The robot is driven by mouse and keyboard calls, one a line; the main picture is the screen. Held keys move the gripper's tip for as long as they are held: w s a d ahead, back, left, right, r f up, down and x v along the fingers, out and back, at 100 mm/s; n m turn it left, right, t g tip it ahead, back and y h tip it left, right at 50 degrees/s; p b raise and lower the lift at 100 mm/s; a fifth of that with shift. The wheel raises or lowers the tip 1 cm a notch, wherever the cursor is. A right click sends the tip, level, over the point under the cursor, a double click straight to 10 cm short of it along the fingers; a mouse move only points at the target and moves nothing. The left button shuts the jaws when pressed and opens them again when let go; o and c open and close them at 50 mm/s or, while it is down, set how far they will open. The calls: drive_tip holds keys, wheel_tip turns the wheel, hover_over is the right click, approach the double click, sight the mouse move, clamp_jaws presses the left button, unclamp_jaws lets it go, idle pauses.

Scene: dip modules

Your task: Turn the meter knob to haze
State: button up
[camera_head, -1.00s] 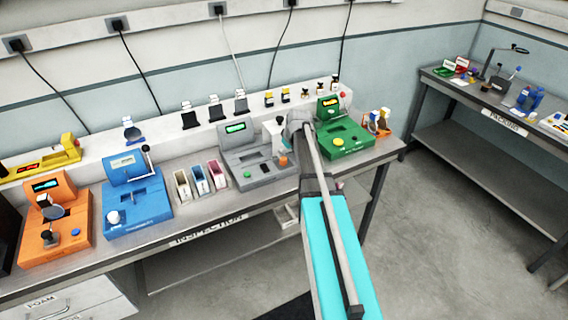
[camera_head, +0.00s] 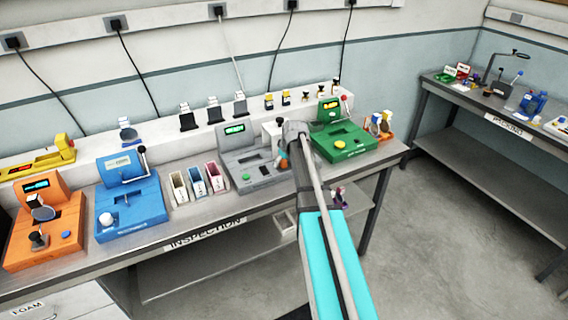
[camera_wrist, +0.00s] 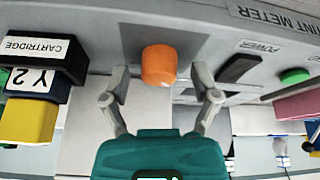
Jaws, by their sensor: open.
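The grey meter (camera_head: 237,143) stands on the bench with a lit green display. The wrist view shows its grey body (camera_wrist: 190,25) upside down, with a partly cut-off label ending in "INT METER". Its orange knob (camera_wrist: 159,65) is near the top middle there, and it also shows in the head view (camera_head: 283,163) beside my arm. My gripper (camera_wrist: 162,97) is open, with one finger on each side of the picture, short of the knob and apart from it. In the head view my wrist hides part of the meter's right side. The knob's setting is not readable.
A black power switch (camera_wrist: 240,68) and a green button (camera_wrist: 295,76) lie right of the knob. Black, white and yellow cartridges (camera_wrist: 30,85) are close at left. The green machine (camera_head: 342,140) stands close right of my arm; three small bins (camera_head: 198,181) stand left of the meter.

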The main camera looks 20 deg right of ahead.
drive_tip(key=c, duration=1)
drive_tip(key=shift+d, duration=0.15)
clamp_jaws()
